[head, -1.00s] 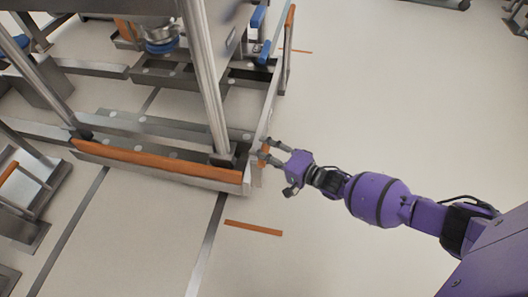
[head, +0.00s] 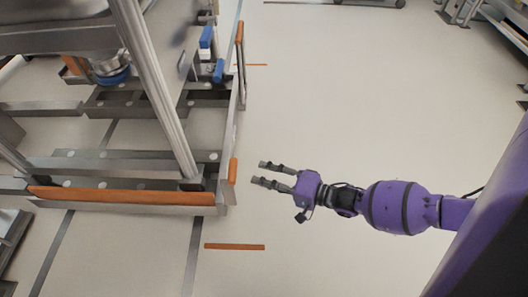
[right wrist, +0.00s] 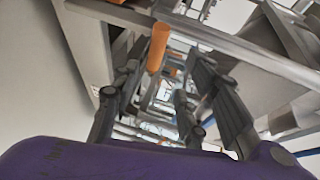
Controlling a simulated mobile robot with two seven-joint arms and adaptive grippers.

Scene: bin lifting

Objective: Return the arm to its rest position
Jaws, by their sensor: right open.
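My right gripper (head: 258,172) is open and empty in the head view, held out over the pale floor. Its two dark fingers point left toward the metal frame and stand apart from it by a small gap. My purple right arm (head: 395,206) reaches in from the right edge. In the right wrist view the open fingers (right wrist: 150,110) show with an orange-capped bar (right wrist: 158,47) of the frame beyond them. My left gripper is not in view.
The metal bin-lifting frame (head: 110,208) with orange edge strips fills the left side. Blue handles (head: 206,36) sit on its upper part. An orange floor strip (head: 235,246) lies below my gripper. The floor (head: 340,90) on the right is clear.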

